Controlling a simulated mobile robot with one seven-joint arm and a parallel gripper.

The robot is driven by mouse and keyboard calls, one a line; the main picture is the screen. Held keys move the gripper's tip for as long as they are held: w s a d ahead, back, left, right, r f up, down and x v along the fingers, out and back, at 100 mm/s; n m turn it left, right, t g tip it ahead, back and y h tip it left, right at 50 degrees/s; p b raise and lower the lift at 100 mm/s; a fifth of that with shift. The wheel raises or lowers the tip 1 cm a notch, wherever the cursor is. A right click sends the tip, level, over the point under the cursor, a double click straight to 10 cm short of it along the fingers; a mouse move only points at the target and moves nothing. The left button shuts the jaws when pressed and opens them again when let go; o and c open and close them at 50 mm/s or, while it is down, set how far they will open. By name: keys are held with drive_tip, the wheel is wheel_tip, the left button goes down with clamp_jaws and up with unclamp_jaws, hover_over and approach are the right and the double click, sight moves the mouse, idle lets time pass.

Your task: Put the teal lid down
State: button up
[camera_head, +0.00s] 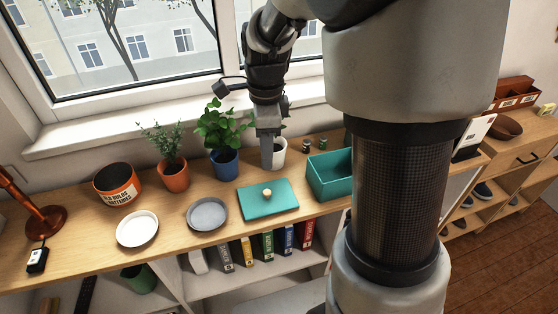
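The teal lid (252,205) is a flat rectangle with a small pale round knob (267,194). It appears to lie flat, knob up, on the wooden shelf top (180,239), near its front edge. A teal open box (331,178) stands just right of the lid, partly hidden behind my arm. My gripper (268,166) points down above and behind the lid in the picture. Its tips show apart from the knob, with nothing visible between them and the lid. The fingers overlap from this angle, so their opening does not show.
A white pot (280,152) stands behind my gripper. A blue plant pot (224,165) and an orange one (173,176) stand to the left. A grey plate (207,214) is close to the lid's left, then a white plate (137,229) and an orange tin (117,185).

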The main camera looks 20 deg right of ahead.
drive_tip(key=s+r+n+t, duration=0.2)
drive_tip(key=s+r+n, duration=0.4)
drive_tip(key=s+n, duration=0.2)
drive_tip(key=s+r+n+t, duration=0.3)
drive_tip(key=s+r+n, duration=0.3)
drive_tip(key=s+n, duration=0.3)
drive_tip(key=n, duration=0.3)
drive_tip(key=shift+d, duration=0.1)
